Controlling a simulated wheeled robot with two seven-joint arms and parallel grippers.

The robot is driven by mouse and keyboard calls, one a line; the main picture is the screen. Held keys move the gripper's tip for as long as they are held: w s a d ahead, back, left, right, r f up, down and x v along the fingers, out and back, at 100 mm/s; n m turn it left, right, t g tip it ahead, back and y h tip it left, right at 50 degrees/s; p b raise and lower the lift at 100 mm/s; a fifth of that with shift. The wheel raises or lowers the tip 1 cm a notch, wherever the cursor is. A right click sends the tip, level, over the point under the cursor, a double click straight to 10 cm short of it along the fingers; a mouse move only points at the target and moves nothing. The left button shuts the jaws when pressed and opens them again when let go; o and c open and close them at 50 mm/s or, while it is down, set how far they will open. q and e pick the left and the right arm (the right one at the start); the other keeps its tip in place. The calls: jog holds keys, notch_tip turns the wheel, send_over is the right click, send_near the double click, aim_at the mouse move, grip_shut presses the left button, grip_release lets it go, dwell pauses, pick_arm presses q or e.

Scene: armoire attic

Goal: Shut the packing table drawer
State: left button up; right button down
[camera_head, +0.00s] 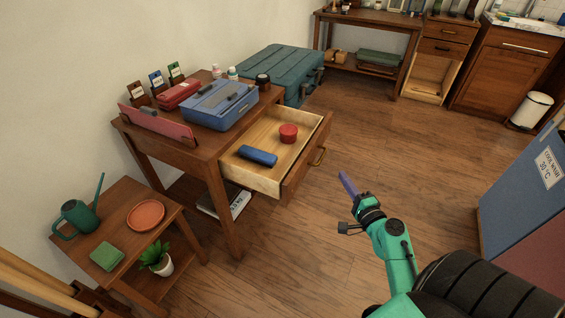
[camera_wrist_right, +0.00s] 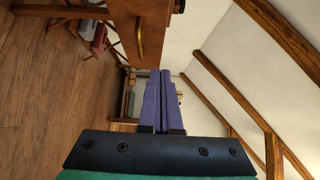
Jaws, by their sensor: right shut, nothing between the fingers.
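The packing table (camera_head: 215,150) stands at the left against the wall. Its drawer (camera_head: 292,190) is pulled well out, with a brass handle (camera_head: 319,157) on its front. A blue case (camera_head: 258,156) and a round red tin (camera_head: 288,133) lie in the drawer. My right gripper (camera_head: 347,184) is in front of the drawer, just right of its front panel and apart from it. Its purple fingers (camera_wrist_right: 160,97) are shut and empty. In the right wrist view the drawer front (camera_wrist_right: 140,25) with its handle (camera_wrist_right: 139,39) is ahead of the fingertips. My left gripper is not in view.
A blue toolbox (camera_head: 222,104) and a red case sit on the table top. A teal trunk (camera_head: 280,72) stands behind the table. A low side table (camera_head: 115,262) holds a watering can. A blue bin (camera_head: 520,190) stands at right. The floor between is clear.

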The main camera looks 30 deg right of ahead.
aim_at(313, 146)
jog(key=w+p, duration=0.3)
jog(key=w, duration=0.9)
jog(key=shift+w+d+r, duration=0.1)
jog(key=shift+w+r, duration=0.05)
jog(key=shift+w, duration=0.2)
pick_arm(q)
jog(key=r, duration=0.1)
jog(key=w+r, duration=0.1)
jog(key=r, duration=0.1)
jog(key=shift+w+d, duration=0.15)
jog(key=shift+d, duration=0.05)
pick_arm(e)
jog(key=shift+w+a, duration=0.2)
jog(key=shift+w, duration=0.1)
